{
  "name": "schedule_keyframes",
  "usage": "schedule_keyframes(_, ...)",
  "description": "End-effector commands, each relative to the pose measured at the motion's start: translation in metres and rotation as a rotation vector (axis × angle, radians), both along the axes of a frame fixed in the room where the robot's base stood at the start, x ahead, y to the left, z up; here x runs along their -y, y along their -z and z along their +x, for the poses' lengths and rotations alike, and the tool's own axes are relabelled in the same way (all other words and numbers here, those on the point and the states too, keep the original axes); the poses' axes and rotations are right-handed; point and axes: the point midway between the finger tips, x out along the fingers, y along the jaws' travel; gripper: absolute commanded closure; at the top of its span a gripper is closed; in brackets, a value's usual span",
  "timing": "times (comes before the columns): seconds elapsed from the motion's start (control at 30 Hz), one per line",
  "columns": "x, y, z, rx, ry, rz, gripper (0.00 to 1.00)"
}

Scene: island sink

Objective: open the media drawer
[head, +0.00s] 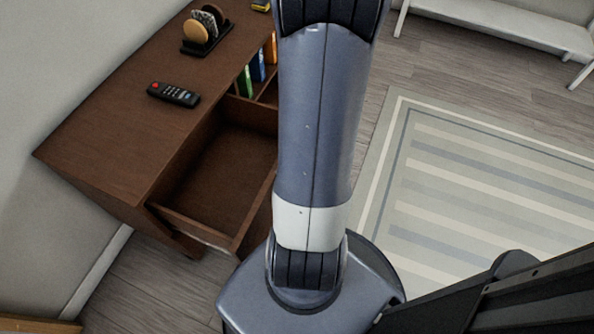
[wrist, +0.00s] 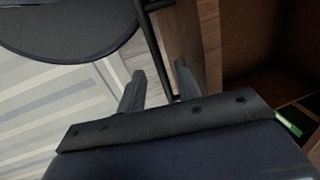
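The media drawer (head: 222,172) is pulled out from the brown media cabinet (head: 125,125) in the head view, and its inside looks empty. In the wrist view its wooden front (wrist: 211,45) stands upright, with the open inside to the right. A dark bar handle (wrist: 151,35) runs along the front. My gripper (wrist: 158,70) has its two fingers on either side of the bar, with gaps showing, so it looks open around the handle. My arm hides the gripper and part of the drawer in the head view.
A black remote (head: 173,94) and a rack of round coasters (head: 206,30) sit on the cabinet top. Several books (head: 257,66) stand in a cubby. A striped rug (head: 480,170) lies on open floor to the right; a white bench (head: 500,25) is behind.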

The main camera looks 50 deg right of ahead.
Motion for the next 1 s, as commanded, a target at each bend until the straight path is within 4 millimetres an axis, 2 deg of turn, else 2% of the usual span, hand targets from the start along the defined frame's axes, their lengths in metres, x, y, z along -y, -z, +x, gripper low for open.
schedule_keyframes(0.03, 0.001, -0.014, -0.001, 0.002, 0.002, -0.002, 0.67)
schedule_keyframes(0.2, 0.004, -0.049, -0.008, 0.002, 0.003, -0.004, 0.67)
schedule_keyframes(0.4, 0.006, -0.079, -0.014, 0.002, 0.002, -0.003, 0.67)
schedule_keyframes(0.6, 0.007, -0.091, -0.017, 0.000, 0.001, -0.002, 0.67)
schedule_keyframes(1.0, 0.006, -0.088, -0.017, -0.001, 0.001, 0.000, 0.67)
